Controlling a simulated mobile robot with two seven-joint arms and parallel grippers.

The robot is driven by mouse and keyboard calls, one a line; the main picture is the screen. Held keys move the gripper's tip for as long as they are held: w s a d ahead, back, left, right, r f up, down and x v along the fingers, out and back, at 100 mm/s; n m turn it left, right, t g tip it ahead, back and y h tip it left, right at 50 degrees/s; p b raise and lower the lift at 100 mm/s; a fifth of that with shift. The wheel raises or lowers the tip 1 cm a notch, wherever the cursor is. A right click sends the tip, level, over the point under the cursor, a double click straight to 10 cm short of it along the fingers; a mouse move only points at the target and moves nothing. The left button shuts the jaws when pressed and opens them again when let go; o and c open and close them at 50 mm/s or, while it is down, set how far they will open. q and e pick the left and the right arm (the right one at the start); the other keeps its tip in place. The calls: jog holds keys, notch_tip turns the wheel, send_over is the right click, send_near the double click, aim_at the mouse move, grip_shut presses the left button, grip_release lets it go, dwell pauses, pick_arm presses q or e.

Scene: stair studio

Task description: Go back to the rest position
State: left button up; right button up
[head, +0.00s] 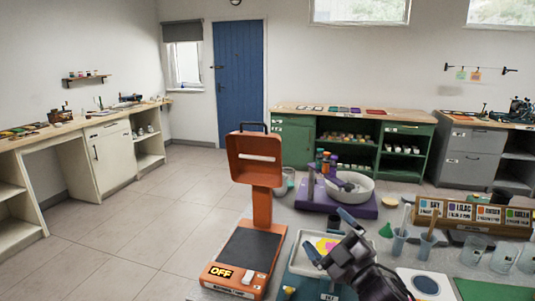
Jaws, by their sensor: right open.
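Nothing shows held between the fingers. My left gripper is not in view.
An orange device (262,215) marked OFF stands left of my right gripper. A wooden label rack (430,208) is at right. Floor (150,220) at left is clear.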

jog(key=s+d+f+m+g+h, duration=0.2)
jog(key=s+d+f+m+h, duration=0.25)
jog(key=f, duration=0.45)
jog(key=s+d+f+m+g+h, duration=0.1)
jog(key=s+d+f+m+h, duration=0.35)
jog(key=f, duration=0.45)
jog(key=s+d+f+m+g, duration=0.2)
jog(key=s+f+m, duration=0.1)
jog(key=s+f, duration=0.4)
jog(key=s+d+f+m+g+h, duration=0.1)
jog(key=s+d+f+m+g, duration=0.1)
jog(key=s+f, duration=0.6)
jog(key=s+d, duration=0.1)
jog(key=s, duration=0.4)
jog(key=shift+s+d+m, duration=0.3)
jog(key=shift+s+m, duration=0.05)
jog(key=shift+m, duration=0.05)
jog(key=shift+c, duration=0.2)
